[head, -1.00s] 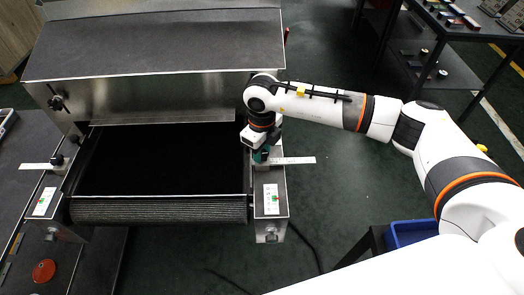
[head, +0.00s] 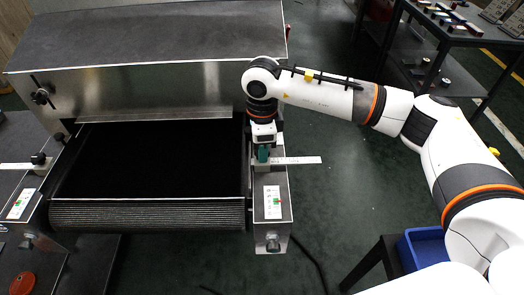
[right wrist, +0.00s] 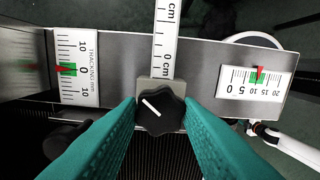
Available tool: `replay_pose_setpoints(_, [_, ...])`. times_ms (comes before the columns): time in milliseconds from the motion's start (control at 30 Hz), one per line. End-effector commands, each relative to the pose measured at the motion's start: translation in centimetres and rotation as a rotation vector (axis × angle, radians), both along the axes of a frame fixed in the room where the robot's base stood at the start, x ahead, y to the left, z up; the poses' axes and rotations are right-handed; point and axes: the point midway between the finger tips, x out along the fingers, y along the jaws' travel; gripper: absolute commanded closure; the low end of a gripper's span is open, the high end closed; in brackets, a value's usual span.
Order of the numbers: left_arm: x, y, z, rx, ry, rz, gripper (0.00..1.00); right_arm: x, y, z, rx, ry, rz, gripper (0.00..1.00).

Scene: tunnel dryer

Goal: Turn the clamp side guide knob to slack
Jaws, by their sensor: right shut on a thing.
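The black lobed clamp knob (right wrist: 160,111) with a white pointer line sits on a grey block at the end of a white centimetre ruler (right wrist: 166,45). The line points to the knob's upper left in the right wrist view. My right gripper (head: 263,153) is over the near right side of the dryer, and its teal fingers (right wrist: 160,118) are shut on the knob from both sides. In the head view the gripper hides this knob; the ruler (head: 298,161) sticks out to the right. My left gripper is not in view.
A similar black knob (head: 39,158) and ruler stand on the belt's left side. The dark belt (head: 150,160) lies between the side rails. White scales with red-green markers (right wrist: 77,68) (right wrist: 257,81) flank the ruler. A blue bin (head: 425,248) is at lower right.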

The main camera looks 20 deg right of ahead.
Motion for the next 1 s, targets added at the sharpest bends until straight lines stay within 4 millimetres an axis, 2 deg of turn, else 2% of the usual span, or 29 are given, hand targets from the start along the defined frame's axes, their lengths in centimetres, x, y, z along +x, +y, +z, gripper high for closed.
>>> replay_pose_setpoints(633, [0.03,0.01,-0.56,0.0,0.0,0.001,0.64,0.09,-0.01,0.19,0.001,-0.003,0.053,0.91])
replay_pose_setpoints(667, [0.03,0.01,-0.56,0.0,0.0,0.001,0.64,0.09,-0.01,0.19,0.001,-0.003,0.053,0.66])
replay_pose_setpoints(767, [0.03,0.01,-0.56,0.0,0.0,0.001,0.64,0.08,-0.01,0.17,0.001,-0.003,0.053,0.5])
replay_pose_setpoints(800, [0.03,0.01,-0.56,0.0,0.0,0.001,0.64,0.07,0.0,0.15,0.002,-0.002,0.053,0.47])
replay_pose_setpoints(1000, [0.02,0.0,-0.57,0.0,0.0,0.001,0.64,0.04,0.0,0.08,0.001,-0.001,0.053,0.47])
